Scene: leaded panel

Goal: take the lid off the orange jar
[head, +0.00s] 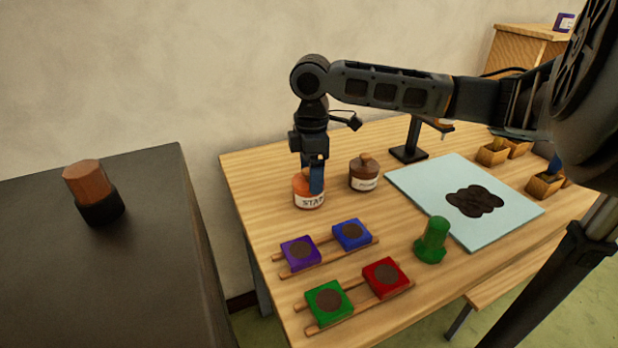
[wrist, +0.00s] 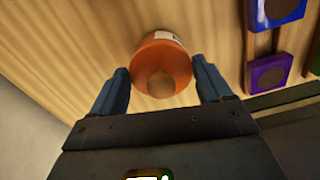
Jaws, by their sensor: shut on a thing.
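The orange jar (head: 305,201) stands upright on the wooden table with a partly hidden label on its front. Its orange lid (wrist: 160,58) with a round wooden knob (wrist: 160,83) shows from above in the wrist view.
A brown jar (head: 364,175) with a knobbed lid stands close to the right. A pale blue panel (head: 420,183), a black stand (head: 408,154) and small wooden boxes (head: 492,155) lie farther right. Coloured tiles (head: 328,302) on rails and a green knobbed piece (head: 433,240) are in front.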

